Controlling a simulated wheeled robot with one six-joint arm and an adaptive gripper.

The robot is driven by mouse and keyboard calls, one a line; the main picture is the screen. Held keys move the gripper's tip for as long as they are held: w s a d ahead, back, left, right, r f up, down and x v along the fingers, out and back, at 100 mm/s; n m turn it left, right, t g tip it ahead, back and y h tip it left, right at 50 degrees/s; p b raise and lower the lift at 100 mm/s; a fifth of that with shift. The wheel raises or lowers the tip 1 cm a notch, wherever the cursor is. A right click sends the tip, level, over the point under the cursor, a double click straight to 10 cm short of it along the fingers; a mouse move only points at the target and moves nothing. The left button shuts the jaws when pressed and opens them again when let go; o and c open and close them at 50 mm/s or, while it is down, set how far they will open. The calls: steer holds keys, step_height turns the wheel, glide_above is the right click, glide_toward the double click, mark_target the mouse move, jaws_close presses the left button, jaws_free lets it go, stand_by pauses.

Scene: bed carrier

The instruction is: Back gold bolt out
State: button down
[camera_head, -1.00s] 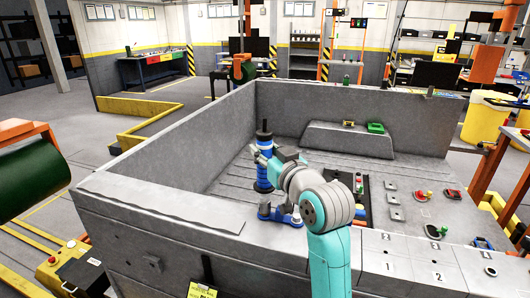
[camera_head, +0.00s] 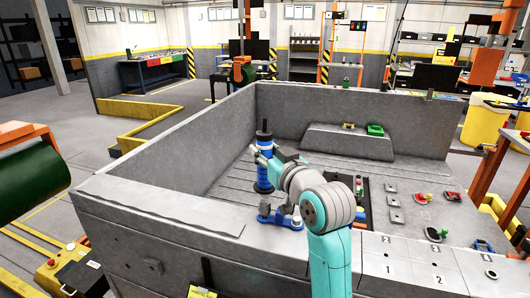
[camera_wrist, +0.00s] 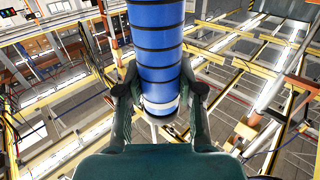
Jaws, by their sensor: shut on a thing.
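A blue cylinder with dark bands (camera_head: 264,178) stands upright inside the grey bed, with a dark narrower top (camera_head: 264,136). In the wrist view the banded blue cylinder (camera_wrist: 155,35) runs up between the fingers, with a pale silvery end near them. My gripper (camera_head: 260,153) reaches it from the right, and in the wrist view my gripper (camera_wrist: 160,98) is shut on it, one finger on each side. A blue bracket with rounded silvery parts (camera_head: 280,217) sits on the near ledge below my arm. I cannot make out a gold bolt in either view.
Grey walls (camera_head: 180,150) enclose the bed at the left and back. A raised grey block (camera_head: 347,141) holds a green item (camera_head: 375,130). Several small coloured fittings lie on the right deck, near panels marked 1 and 2 (camera_head: 412,262). A green roller (camera_head: 35,188) stands outside at left.

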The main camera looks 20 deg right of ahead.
mark_target(265, 125)
steer(key=shift+r, duration=0.65)
stand_by(1.2)
steer(key=shift+r, duration=3.45)
